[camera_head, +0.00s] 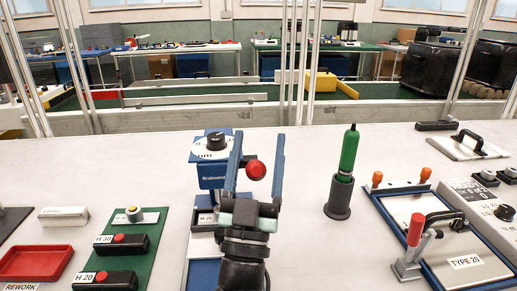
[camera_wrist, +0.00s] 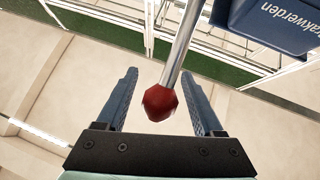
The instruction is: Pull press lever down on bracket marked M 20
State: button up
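The press (camera_head: 211,160) is blue with a white dial face and a black knob, and stands at the middle of the table. A label beginning with M (camera_head: 206,219) is on its base; my gripper hides part of it. The lever's red ball knob (camera_head: 256,170) shows between the fingers of my gripper (camera_head: 259,133). In the wrist view the knob (camera_wrist: 159,103) sits between the two blue fingers (camera_wrist: 160,73), with a gap on each side, and its metal rod (camera_wrist: 181,45) runs up and away. My gripper is open.
A green tool in a black holder (camera_head: 339,197) stands to the right. A clamp fixture marked TYPE 20 (camera_head: 467,262) lies further right. On the left are a green board with H 30 and H 20 blocks (camera_head: 133,262) and a red REWORK tray (camera_head: 36,262).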

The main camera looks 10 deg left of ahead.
jog(key=v, duration=0.5)
jog(key=s+p, duration=0.1)
jog(key=s, duration=1.1)
jog(key=shift+d, duration=0.35)
